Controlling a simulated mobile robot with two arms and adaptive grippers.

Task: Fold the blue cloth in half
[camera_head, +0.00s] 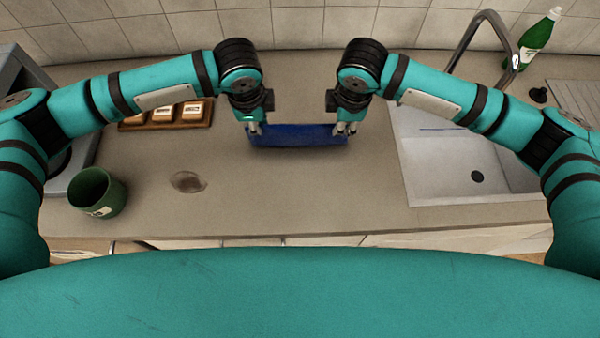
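The blue cloth (297,136) shows as a narrow dark blue strip on the counter, between my two grippers. Its long sides run left to right. My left gripper (254,130) points down at the cloth's left end, and its fingers overlap that end. My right gripper (346,129) points down at the right end in the same way. The fingertips are small and close to the cloth, so I cannot tell whether they are closed on it. The fingers hide both ends of the cloth.
A green mug (98,193) stands at the left, near a brown stain (188,182). A wooden tray (166,125) with labelled blocks lies behind my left arm. A sink (440,182) is at the right, with a tap and green bottle (534,38) behind. The counter's front middle is clear.

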